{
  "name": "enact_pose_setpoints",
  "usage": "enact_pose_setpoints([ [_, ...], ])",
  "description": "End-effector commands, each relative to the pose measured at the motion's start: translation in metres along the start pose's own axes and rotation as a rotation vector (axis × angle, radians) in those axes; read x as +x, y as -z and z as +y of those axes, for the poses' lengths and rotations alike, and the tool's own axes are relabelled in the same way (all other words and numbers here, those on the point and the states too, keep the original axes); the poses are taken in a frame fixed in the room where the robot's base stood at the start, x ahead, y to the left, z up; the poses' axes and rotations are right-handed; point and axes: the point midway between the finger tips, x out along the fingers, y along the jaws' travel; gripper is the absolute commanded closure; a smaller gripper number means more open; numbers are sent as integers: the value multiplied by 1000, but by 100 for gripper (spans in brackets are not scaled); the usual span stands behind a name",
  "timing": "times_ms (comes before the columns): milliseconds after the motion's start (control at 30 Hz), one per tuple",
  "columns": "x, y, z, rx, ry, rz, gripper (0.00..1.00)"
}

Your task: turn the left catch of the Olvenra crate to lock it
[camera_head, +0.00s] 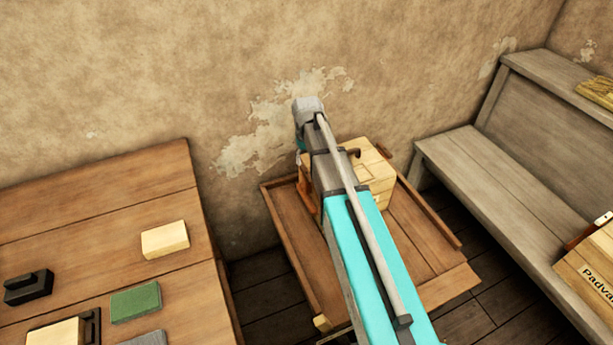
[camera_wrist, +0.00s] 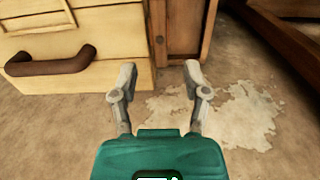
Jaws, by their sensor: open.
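A pale wooden crate (camera_head: 378,178) stands on a low brown wooden stand (camera_head: 425,240), partly hidden behind my arm. No name on it is readable, so I cannot tell whether it is the Olvenra crate. In the wrist view a pale crate face (camera_wrist: 115,65) with a dark brown handle (camera_wrist: 50,62) fills the upper left. A brown wooden piece (camera_wrist: 183,45) stands beside it, with small dark round spots near its edge; I cannot tell whether one is a catch. My gripper (camera_wrist: 160,78) is open and empty, its fingers apart just short of the brown piece in the picture. The arm hides it in the head view.
A table (camera_head: 95,215) at left holds several small blocks, including a green one (camera_head: 135,302) and a pale one (camera_head: 165,239). The plaster wall (camera_head: 200,80) is close behind the stand.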

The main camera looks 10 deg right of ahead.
Motion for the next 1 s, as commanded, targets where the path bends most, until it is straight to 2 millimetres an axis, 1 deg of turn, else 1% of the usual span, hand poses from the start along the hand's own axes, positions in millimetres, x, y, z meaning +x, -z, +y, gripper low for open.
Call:
enact_pose_setpoints([
  [33, 8, 0, 0, 0, 0, 0, 40],
  [600, 51, 0, 0, 0, 0, 0, 40],
  [800, 60, 0, 0, 0, 0, 0, 40],
  [1000, 63, 0, 0, 0, 0, 0, 40],
])
